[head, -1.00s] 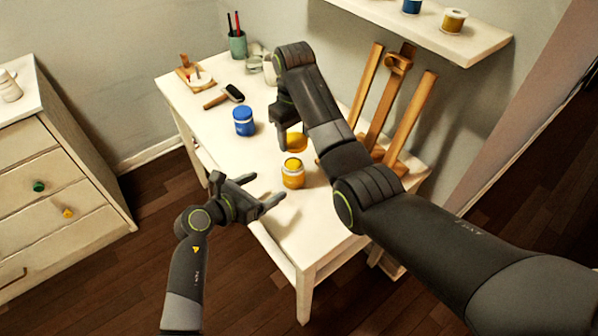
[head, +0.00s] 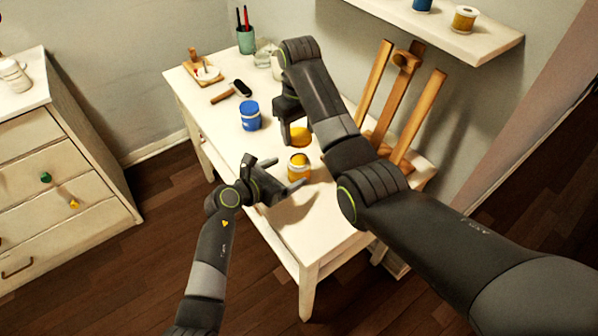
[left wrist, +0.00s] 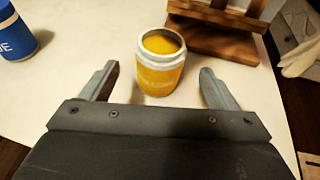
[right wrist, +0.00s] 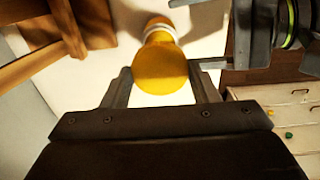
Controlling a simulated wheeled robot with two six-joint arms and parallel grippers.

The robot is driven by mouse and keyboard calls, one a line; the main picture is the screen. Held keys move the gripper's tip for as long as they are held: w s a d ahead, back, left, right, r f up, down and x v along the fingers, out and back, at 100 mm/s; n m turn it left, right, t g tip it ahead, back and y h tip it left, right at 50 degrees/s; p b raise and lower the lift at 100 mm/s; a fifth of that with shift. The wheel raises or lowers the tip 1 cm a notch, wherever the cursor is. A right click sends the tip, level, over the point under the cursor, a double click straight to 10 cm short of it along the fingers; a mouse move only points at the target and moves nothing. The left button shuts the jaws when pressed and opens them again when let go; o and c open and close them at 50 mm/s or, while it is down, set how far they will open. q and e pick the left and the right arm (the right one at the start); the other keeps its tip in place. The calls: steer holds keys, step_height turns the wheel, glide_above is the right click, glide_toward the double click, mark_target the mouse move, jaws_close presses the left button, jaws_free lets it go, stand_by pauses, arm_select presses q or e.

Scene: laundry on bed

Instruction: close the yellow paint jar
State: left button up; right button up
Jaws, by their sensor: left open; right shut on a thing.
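The yellow paint jar (head: 299,170) stands upright and open on the white table, with yellow paint showing at its mouth in the left wrist view (left wrist: 160,72). My left gripper (head: 289,172) is open at the jar, its fingers on either side in the left wrist view (left wrist: 159,75). Gaps show between both fingers and the jar. My right gripper (head: 292,138) is shut on the yellow lid (head: 301,136), holding it above and behind the jar. In the right wrist view, the lid (right wrist: 160,72) sits between the fingertips and partly hides the jar (right wrist: 159,28).
A blue paint jar (head: 250,117) stands left of the yellow jar. A brush (head: 233,92), a green cup (head: 246,40) and glass jars are at the table's far end. A wooden easel (head: 392,105) stands at the right. The table's front corner is clear.

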arm_select(q)
steer(key=shift+x, duration=3)
steer(key=c, duration=1.5)
arm_select(e)
glide_above(299, 162)
steer(key=shift+f, duration=2.5)
steer(key=shift+f, duration=0.1)
steer(key=shift+f, duration=0.75)
steer(key=shift+f, duration=0.6)
